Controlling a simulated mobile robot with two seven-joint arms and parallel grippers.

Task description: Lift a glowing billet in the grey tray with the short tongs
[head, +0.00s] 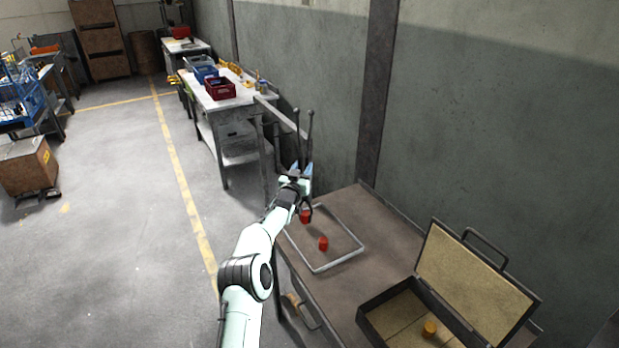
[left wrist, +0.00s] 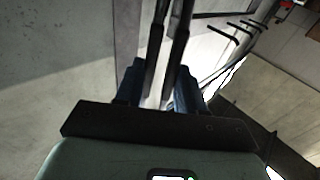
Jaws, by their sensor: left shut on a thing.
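My left gripper (head: 301,171) is shut on the short tongs (head: 310,132), whose dark handles stand up above it. In the left wrist view the dark tongs handles (left wrist: 178,48) run between the blue fingers (left wrist: 158,90). The tongs' dark lower end is at the far left part of the grey tray (head: 345,262), close by a red billet (head: 305,217). I cannot tell whether the tongs touch or grip it. A second red billet (head: 323,243) stands in the tray, apart from the tongs. My right gripper is not in view.
An open case (head: 386,318) with a yellowish lining and a raised lid (head: 470,275) sits nearer on the same table (head: 385,235); an orange billet (head: 429,328) is in it. A wall stands behind the table. A bench with a red bin (head: 220,89) is farther back.

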